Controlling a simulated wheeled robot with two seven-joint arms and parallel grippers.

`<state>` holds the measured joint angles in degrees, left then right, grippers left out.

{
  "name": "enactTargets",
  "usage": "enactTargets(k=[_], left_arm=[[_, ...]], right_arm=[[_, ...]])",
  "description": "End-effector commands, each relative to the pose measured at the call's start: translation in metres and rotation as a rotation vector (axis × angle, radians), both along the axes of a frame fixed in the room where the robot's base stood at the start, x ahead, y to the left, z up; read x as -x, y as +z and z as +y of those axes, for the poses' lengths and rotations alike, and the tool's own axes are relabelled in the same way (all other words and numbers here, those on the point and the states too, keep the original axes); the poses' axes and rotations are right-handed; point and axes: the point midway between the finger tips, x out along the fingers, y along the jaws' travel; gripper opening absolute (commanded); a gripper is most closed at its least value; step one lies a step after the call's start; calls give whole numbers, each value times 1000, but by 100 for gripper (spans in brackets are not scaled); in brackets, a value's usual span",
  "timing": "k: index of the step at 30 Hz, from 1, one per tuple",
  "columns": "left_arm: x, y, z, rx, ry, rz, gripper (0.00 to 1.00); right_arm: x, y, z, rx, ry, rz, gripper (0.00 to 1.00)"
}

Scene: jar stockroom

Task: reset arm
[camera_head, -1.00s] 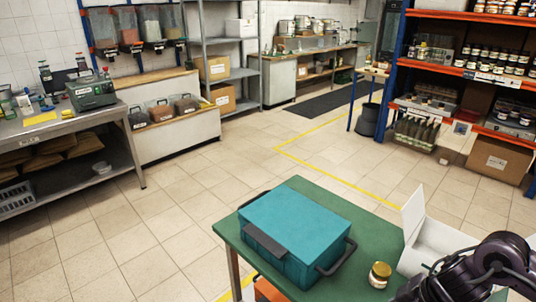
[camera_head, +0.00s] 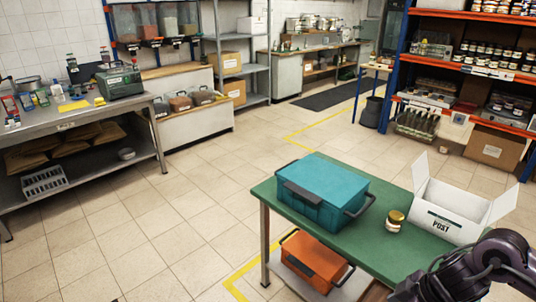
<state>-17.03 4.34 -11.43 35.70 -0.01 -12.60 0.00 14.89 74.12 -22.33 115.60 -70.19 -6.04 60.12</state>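My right arm shows at the lower right corner of the head view, over the near right end of the green table (camera_head: 376,240). Its gripper is outside the picture. A teal case (camera_head: 322,190) with dark handles sits closed on the green table. A jar with a gold lid (camera_head: 395,221) stands right of the case. An open white box marked POST (camera_head: 443,212) stands at the table's right side, its flaps raised.
An orange case (camera_head: 312,258) sits on the shelf under the green table. A grey workbench (camera_head: 75,115) stands at the left, and a shelf rack with orange beams (camera_head: 468,73) holds jars at the right. Open tiled floor (camera_head: 150,225) lies left of the table.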

Motion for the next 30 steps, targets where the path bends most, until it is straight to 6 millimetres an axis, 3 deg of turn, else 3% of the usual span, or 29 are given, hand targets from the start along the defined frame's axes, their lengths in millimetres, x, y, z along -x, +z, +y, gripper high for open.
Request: enactTargets(k=[11,17,20,23,26,30], left_arm=[[3,-1,2,-2,-3,5,56],[0,0,1,-2,-3,1,56],[2,0,2,-3,-3,2,56],[3,0,2,-2,-3,4,56],[3,0,2,-3,-3,4,56],[3,0,2,-3,-3,4,56]], right_arm=[[-44,-41,11,-146,-89,-74,72],[-71,-88,9,-230,-196,-128,72],[-79,-128,5,-263,-279,-151,72],[-76,-186,-2,-273,-391,-164,72],[-52,-256,-9,-244,-511,-153,72],[9,-345,-10,-163,-640,-99,72]])
